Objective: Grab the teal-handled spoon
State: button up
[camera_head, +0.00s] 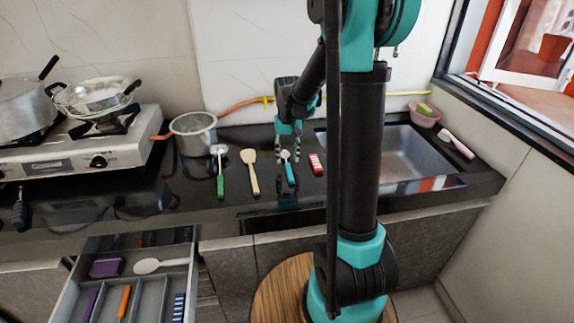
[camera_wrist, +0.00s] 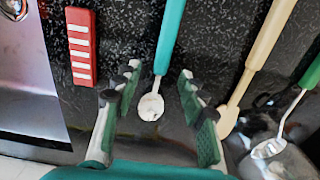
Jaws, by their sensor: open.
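The teal-handled spoon (camera_head: 290,174) lies on the dark countertop, between a wooden spatula and a red striped block. In the wrist view, its teal handle (camera_wrist: 170,37) points away from me and its pale bowl (camera_wrist: 151,106) lies nearer. My gripper (camera_head: 291,156) is over the bowl end of this spoon, pointing down. In the wrist view, my gripper (camera_wrist: 158,72) is open, with one finger on each side of the spoon. Gaps show between the fingers and the spoon. Whether the fingertips touch the counter I cannot tell.
A wooden spatula (camera_head: 251,172) and a green-handled spoon (camera_head: 220,172) lie to the left. A red block with white stripes (camera_head: 316,164) lies close on the right, before the sink (camera_head: 405,155). A pot (camera_head: 193,133) stands behind. An open drawer (camera_head: 140,285) juts out at front left.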

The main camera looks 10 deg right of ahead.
aim_at(287, 165)
jog(key=shift+f, duration=1.35)
jog(key=shift+c, duration=0.3)
grip_shut()
